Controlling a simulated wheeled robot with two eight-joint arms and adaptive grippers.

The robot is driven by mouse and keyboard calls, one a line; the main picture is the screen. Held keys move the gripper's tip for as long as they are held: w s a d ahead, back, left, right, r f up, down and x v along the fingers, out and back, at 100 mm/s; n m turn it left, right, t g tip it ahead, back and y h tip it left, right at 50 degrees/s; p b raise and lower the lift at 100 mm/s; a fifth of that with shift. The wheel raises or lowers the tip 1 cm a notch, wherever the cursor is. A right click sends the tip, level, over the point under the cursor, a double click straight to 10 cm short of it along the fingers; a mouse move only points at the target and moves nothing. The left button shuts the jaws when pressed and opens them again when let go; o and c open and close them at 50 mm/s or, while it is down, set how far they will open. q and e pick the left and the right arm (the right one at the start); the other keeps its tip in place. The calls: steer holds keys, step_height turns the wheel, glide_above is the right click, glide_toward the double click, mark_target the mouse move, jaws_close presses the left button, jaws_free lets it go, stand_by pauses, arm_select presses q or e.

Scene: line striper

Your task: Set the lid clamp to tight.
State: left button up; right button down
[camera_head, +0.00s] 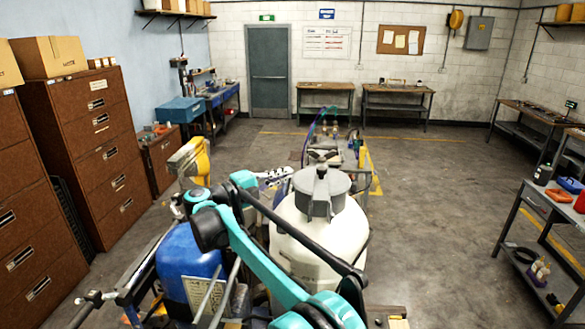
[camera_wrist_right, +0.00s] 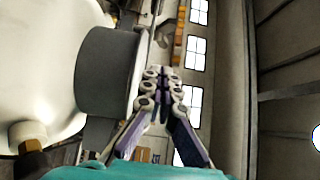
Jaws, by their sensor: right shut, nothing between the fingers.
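The white tank (camera_head: 315,245) stands in the middle of the head view, topped by a grey lid (camera_head: 333,184). The lid clamp (camera_head: 321,172) is a darker grey bar with a raised centre across the lid, with an arm down the near side. Its setting cannot be read. My right gripper (camera_head: 284,172) is just left of the lid, behind my teal arm. In the right wrist view its fingers (camera_wrist_right: 162,74) are shut and empty, beside the grey lid (camera_wrist_right: 105,72) and apparently apart from it. The clamp cannot be made out clearly there. My left gripper is out of view.
A blue container (camera_head: 188,262) stands left of the tank. A yellow part (camera_head: 188,160) rises behind it. Brown drawer cabinets (camera_head: 95,150) line the left. A grey cart (camera_head: 545,205) with tools stands at right. The floor between tank and cart is clear.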

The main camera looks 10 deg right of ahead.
mark_target(308, 169)
steer(key=p+x, duration=0.2)
steer(key=x, duration=0.7)
steer(key=shift+w+d+p, duration=0.2)
steer(key=shift+w+p, duration=0.05)
steer(key=shift+w, duration=0.35)
steer(key=shift+w+d+p, duration=0.15)
steer(key=shift+w+p, duration=0.1)
steer(key=shift+w, duration=0.3)
steer(key=shift+w+d, duration=0.1)
steer(key=shift+w, duration=0.65)
steer(key=shift+s+d, duration=0.1)
